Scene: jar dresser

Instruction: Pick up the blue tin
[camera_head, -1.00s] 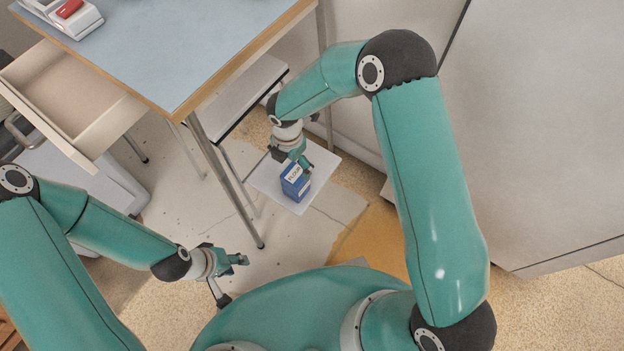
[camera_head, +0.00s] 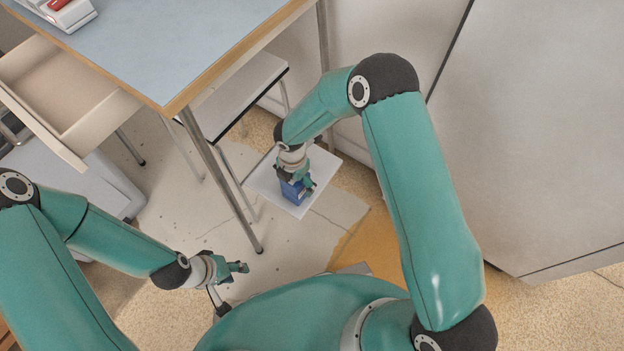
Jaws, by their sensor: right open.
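The blue tin (camera_head: 293,193) stands on a white sheet (camera_head: 262,181) on the floor, beside the table leg. My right gripper (camera_head: 297,184) is open and right over the tin, with its fingers around or just above the tin's upper part. The gripper hides the tin's top and most of its label, and I cannot tell whether the fingers touch it. My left gripper (camera_head: 240,268) is low at the left, well apart from the tin and empty; its fingers look spread.
A blue-topped table (camera_head: 180,45) with an open drawer (camera_head: 62,98) stands at the upper left. A white stool (camera_head: 232,95) is under its edge, close to my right wrist. A large grey cabinet (camera_head: 550,130) fills the right side.

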